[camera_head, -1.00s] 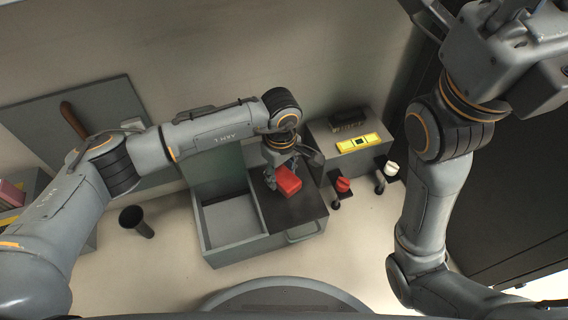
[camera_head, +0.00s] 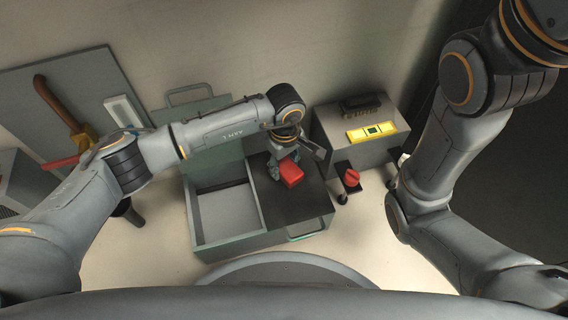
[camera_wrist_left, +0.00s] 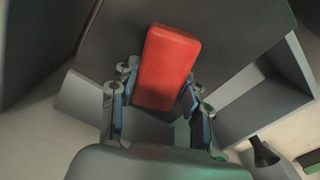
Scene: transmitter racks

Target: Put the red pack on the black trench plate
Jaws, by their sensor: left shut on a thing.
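The red pack (camera_head: 291,172) is a small red block with rounded edges. My left gripper (camera_head: 276,166) is shut on it, with the pack over the black trench plate (camera_head: 301,210). In the left wrist view the pack (camera_wrist_left: 168,62) sits between the two fingers (camera_wrist_left: 158,98), with the dark plate (camera_wrist_left: 228,28) behind it. I cannot tell whether the pack touches the plate. The plate covers the right part of a grey-green open box (camera_head: 232,244). My right gripper is out of the head view.
Right of the plate stands a grey cabinet (camera_head: 345,155) with a yellow device (camera_head: 378,132) on top and a red knob (camera_head: 351,177) at its front. The box's left compartment (camera_head: 228,213) looks empty. A dark cylinder (camera_head: 128,211) stands on the floor at left.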

